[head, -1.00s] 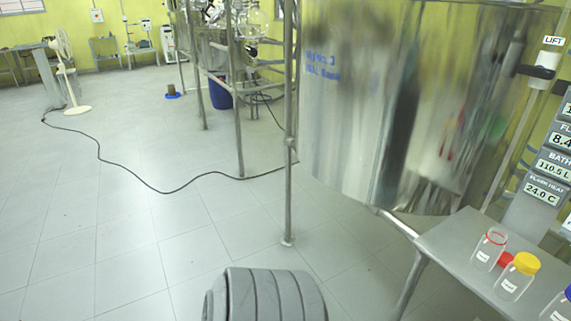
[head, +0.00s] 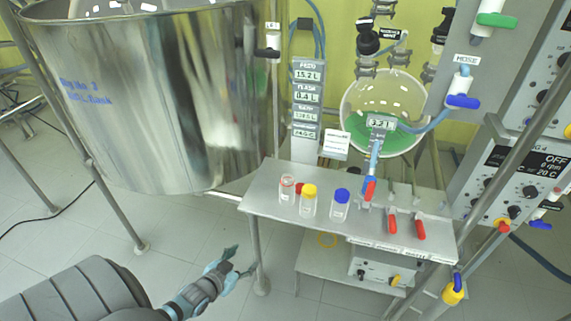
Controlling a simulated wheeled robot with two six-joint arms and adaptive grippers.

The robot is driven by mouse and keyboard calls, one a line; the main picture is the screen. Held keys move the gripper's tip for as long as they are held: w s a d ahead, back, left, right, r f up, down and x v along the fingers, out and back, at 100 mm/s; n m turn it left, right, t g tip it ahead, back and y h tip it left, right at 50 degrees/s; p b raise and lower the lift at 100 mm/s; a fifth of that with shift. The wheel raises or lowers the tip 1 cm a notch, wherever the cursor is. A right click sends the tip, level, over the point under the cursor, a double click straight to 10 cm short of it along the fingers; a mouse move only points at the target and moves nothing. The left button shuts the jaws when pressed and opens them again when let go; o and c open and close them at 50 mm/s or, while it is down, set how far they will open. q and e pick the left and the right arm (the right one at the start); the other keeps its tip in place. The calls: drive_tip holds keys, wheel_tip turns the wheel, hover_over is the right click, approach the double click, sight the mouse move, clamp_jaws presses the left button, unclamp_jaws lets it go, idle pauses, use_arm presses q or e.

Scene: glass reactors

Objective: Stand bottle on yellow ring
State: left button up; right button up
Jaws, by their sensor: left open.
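Three clear bottles stand upright on the grey metal shelf (head: 262,196). A yellow ring (head: 327,239) lies flat on the lower shelf (head: 312,262), partly hidden by the upper shelf's edge. My left gripper (head: 243,260) is open and empty, in front and to the left of the lower shelf. My right gripper is not in view.
A large steel tank (head: 160,95) stands at the left. A round flask (head: 385,110) with green liquid hangs behind the shelf. Red-handled valves (head: 392,222) are at the shelf's right. A control box (head: 375,269) is on the lower shelf. Floor at lower left is clear.

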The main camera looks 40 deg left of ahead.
use_arm(q)
drive_tip(key=w+r+t, duration=0.3)
drive_tip(key=w+r, duration=0.2)
drive_tip(key=r, duration=0.6)
drive_tip(key=n+t, duration=0.1)
drive_tip(key=t, duration=0.2)
approach(284, 183)
drive_tip(key=shift+h, duration=0.3)
drive_tip(key=w+b, duration=0.1)
drive_tip(key=w, duration=0.1)
drive_tip(key=w+a+b, duration=0.1)
drive_tip(key=w+b, duration=0.1)
drive_tip(key=w, duration=0.1)
drive_tip(key=w+b, duration=0.2)
drive_tip(key=shift+w+a+f, duration=0.15)
drive_tip(key=shift+w+f, duration=0.15)
drive_tip(key=shift+f, duration=0.05)
drive_tip(key=w+b, duration=0.3)
drive_tip(key=b, duration=0.1)
drive_tip(key=shift+w, duration=0.35)
drive_tip(key=shift+w+r+b, duration=0.1)
drive_tip(key=shift+w+b, duration=0.1)
drive_tip(key=shift+b, duration=0.1)
drive_tip(key=shift+r, duration=0.15)
clamp_jaws()
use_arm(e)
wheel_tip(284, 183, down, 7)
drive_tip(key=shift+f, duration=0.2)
